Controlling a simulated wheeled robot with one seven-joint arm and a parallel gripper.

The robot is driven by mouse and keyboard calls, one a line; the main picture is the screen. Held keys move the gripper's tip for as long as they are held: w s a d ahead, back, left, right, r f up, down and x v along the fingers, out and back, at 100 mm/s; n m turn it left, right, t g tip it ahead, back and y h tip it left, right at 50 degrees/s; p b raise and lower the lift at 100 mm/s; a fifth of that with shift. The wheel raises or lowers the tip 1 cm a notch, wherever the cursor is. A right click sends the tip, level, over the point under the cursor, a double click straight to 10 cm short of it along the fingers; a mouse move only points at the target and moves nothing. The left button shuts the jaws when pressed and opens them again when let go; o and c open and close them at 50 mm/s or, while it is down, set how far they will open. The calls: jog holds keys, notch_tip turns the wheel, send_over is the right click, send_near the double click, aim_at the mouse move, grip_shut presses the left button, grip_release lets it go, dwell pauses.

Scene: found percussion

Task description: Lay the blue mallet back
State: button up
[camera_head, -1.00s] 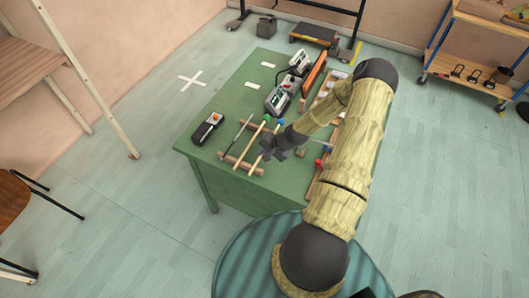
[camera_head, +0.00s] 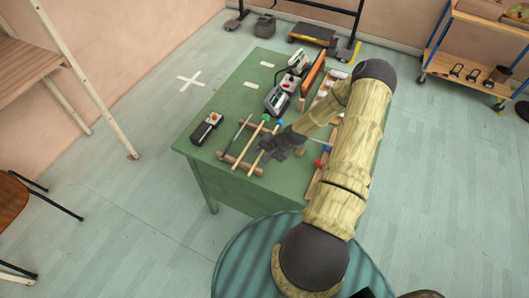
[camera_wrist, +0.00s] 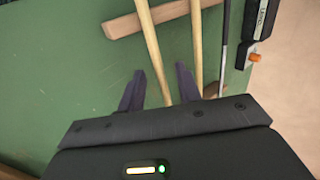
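Two mallets with pale wooden handles lie side by side across two wooden bars. In the wrist view my gripper (camera_wrist: 160,88) is open. The nearer mallet's handle (camera_wrist: 151,48) passes between its fingers, apparently without being clamped. The other handle (camera_wrist: 197,40) lies just right of the fingers. Whether the fingers touch a handle is unclear. A wooden bar (camera_wrist: 120,26) crosses beneath the handles.
A thin dark stick (camera_wrist: 223,45) lies beside the mallets. A black device (camera_head: 207,128) is at the table's left. An orange panel (camera_head: 313,72) and grey devices (camera_head: 278,99) stand at the back. Red (camera_head: 317,163) and blue knobs are right of my gripper. Bare green table (camera_head: 215,165) shows at front left.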

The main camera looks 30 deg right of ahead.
jog(key=shift+r, duration=0.1)
jog(key=b+v, duration=0.2)
jog(key=v, duration=1.5)
jog(key=shift+r, duration=0.1)
jog(key=s+a+r+n+g+h, duration=0.1)
jog(key=s+a+r+n+h, duration=0.1)
jog(key=s+a+r+n, duration=0.2)
jog(key=s+a+r+n+g+h, duration=0.1)
jog(key=s+a+r+n, duration=0.3)
jog(key=a+r, duration=0.6)
jog(key=a+n+h, duration=0.1)
jog(key=a+n, duration=0.1)
jog(key=a, duration=0.2)
jog(key=shift+s+r+g, duration=0.15)
jog(key=shift+s+g, duration=0.1)
jog(key=shift+g, duration=0.05)
